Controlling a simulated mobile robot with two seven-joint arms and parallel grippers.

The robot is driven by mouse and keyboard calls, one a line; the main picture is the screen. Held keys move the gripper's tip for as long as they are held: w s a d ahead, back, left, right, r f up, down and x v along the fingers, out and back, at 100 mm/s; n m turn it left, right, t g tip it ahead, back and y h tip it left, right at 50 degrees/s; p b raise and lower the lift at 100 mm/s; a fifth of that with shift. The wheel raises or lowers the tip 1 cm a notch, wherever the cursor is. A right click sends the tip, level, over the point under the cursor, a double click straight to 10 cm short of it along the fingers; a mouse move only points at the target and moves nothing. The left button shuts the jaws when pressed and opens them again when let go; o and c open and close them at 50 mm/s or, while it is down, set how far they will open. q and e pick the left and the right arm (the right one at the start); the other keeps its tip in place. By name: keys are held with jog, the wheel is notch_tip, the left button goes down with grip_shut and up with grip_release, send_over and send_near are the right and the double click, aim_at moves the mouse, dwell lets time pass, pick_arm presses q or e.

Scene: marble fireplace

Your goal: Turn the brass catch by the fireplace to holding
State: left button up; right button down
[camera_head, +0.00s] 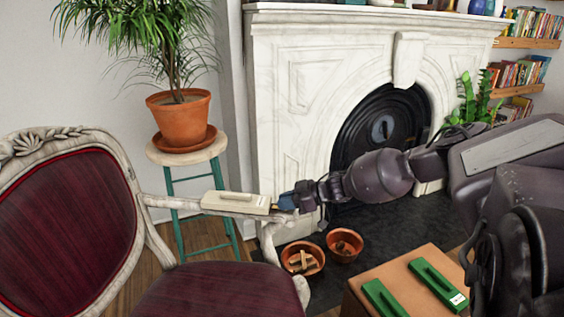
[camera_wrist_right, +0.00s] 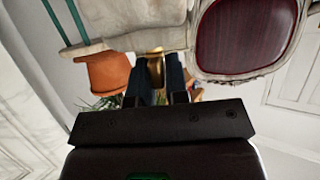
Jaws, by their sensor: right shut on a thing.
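The brass catch (camera_wrist_right: 155,60) shows as a small golden piece between the fingertips in the right wrist view. In the head view only a sliver of brass shows at the end of a cream block with a raised bar, and the fingers hide the rest. My right gripper (camera_head: 284,203) reaches in from the right and is shut on the catch; its two dark blue fingers (camera_wrist_right: 156,80) lie on either side of it in the wrist view. I cannot tell which position the catch is turned to. My left gripper is not in view.
The cream block (camera_head: 236,202) sits by the arm of a dark red chair (camera_head: 75,225). A potted plant (camera_head: 182,115) stands on a stool behind. Two terracotta bowls (camera_head: 303,259) are on the floor below my gripper. Green blocks (camera_head: 438,284) lie on a brown box, front right.

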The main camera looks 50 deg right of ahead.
jog(key=shift+s+f, duration=0.1)
jog(key=shift+f, duration=0.15)
jog(key=shift+r, duration=0.1)
jog(key=c, duration=1.2)
grip_release()
jog(key=shift+r, duration=0.1)
